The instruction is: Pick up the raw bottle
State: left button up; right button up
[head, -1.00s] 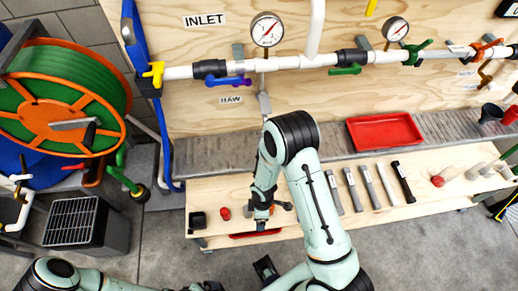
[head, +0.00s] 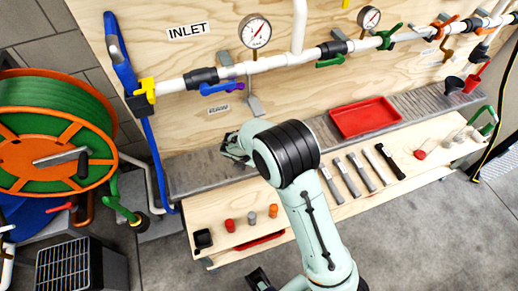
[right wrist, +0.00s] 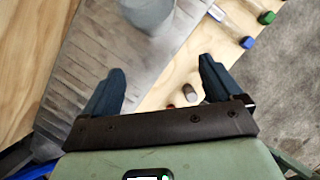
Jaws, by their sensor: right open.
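The RAW label (head: 218,109) is on the plywood board with a grey tap outlet (head: 255,104) to its right. My right gripper (head: 230,150) reaches over the grey slatted ledge below it; its tips are hard to make out there. In the right wrist view my right gripper (right wrist: 160,82) is open, with nothing between its fingers. A blurred grey cylindrical thing (right wrist: 150,15) is ahead of it over the ledge; I cannot tell whether it is the raw bottle. A dark finger-like part (head: 260,279) at the bottom edge may be my left gripper.
The wooden bench (head: 300,215) holds small red (head: 230,225), grey (head: 252,218) and orange (head: 273,211) pieces, a black cup (head: 203,239) and several long tools. A red tray (head: 364,117) is on the ledge. A hose reel (head: 55,150) stands left.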

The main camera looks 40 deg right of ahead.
jog(key=w+d, duration=0.1)
jog(key=d, duration=0.1)
jog(key=w+d, duration=0.1)
jog(key=d, duration=0.1)
jog(key=w+d+p, duration=0.1)
jog(key=d, duration=0.1)
jog(key=shift+w+d+f, duration=0.3)
jog(key=shift+d+f, duration=0.05)
jog(key=shift+f, duration=0.05)
jog(key=shift+d+f, duration=0.1)
jog(key=shift+f, duration=0.1)
jog(key=c, duration=1.3)
jog(key=shift+r, duration=0.1)
jog(key=shift+a, duration=0.2)
jog(key=s+a, duration=0.2)
jog(key=a, duration=0.3)
jog(key=s+a+b, duration=0.1)
jog(key=s+a, duration=0.2)
jog(key=a, duration=0.2)
jog(key=s+a+b, duration=0.1)
jog(key=s+a, duration=0.2)
jog(key=a, duration=0.2)
jog(key=shift+a, duration=0.25)
